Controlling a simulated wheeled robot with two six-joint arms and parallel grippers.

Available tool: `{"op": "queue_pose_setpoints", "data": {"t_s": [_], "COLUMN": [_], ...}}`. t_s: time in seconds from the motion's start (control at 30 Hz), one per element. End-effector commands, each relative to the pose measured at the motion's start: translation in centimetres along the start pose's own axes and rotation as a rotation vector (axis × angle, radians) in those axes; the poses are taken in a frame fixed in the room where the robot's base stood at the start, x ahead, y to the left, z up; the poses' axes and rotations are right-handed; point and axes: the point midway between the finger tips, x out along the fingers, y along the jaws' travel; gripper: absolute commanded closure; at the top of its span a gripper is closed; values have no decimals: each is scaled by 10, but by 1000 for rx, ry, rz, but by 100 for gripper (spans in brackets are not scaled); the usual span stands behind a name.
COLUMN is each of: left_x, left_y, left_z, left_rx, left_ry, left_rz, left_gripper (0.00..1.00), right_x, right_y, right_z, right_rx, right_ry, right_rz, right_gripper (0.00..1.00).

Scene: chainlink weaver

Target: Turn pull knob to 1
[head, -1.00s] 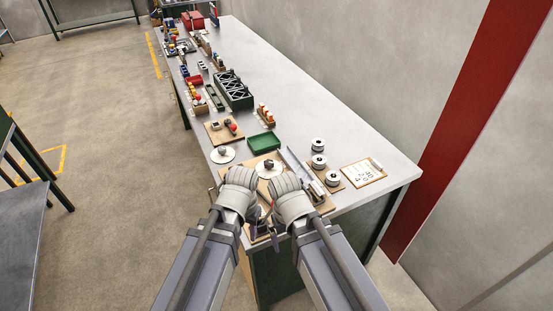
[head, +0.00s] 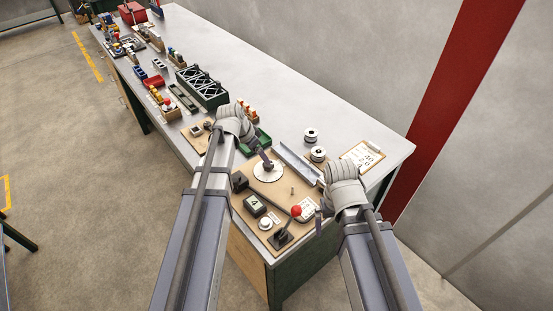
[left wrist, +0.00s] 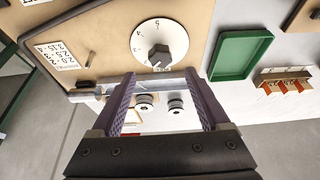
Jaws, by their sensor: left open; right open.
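A white numbered dial (head: 268,172) lies on the wooden board near the bench's front end. In the left wrist view the dial's face (left wrist: 176,34) has a dark grey knob (left wrist: 158,53) at its lower part; I cannot tell which number it points at. My left gripper (head: 267,162) is open, its fingers by the dial in the head view. In the left wrist view the open fingers (left wrist: 160,76) have the knob just beyond their tips, with nothing held. My right gripper (head: 318,214) is open and empty at the board's right side, near a red-ball lever (head: 296,211).
The board also carries a green-faced box (head: 254,204) and a white button (head: 265,224). A green tray (left wrist: 240,55) lies beside the board. A metal rail (head: 299,164), spools (head: 318,154) and a clipboard (head: 368,154) lie to the right. The bench's right side further back is clear.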

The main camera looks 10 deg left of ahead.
Motion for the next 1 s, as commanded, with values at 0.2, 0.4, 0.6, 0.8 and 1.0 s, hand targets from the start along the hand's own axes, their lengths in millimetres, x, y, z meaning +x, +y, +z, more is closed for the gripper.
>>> {"op": "queue_pose_setpoints", "data": {"t_s": [0.2,0.4,0.6,0.8,1.0], "left_x": [1,12,35,62,78], "left_y": [-2,-2,-2,-2,-2], "left_z": [0,1,2,2,1], "left_rx": [3,2,2,3,2], "left_ry": [3,2,2,2,2], "left_rz": [-1,-1,-2,-2,-2], "left_gripper": [21,21,21,21,21], "right_x": [1,12,33,58,72], "right_y": [0,-1,-3,-6,-7], "right_z": [0,-1,-2,-4,-4], "right_rx": [0,0,0,0,0], "right_ry": [0,0,0,0,0], "right_rz": [0,0,0,0,0], "right_gripper": [0,0,0,0,0]}}
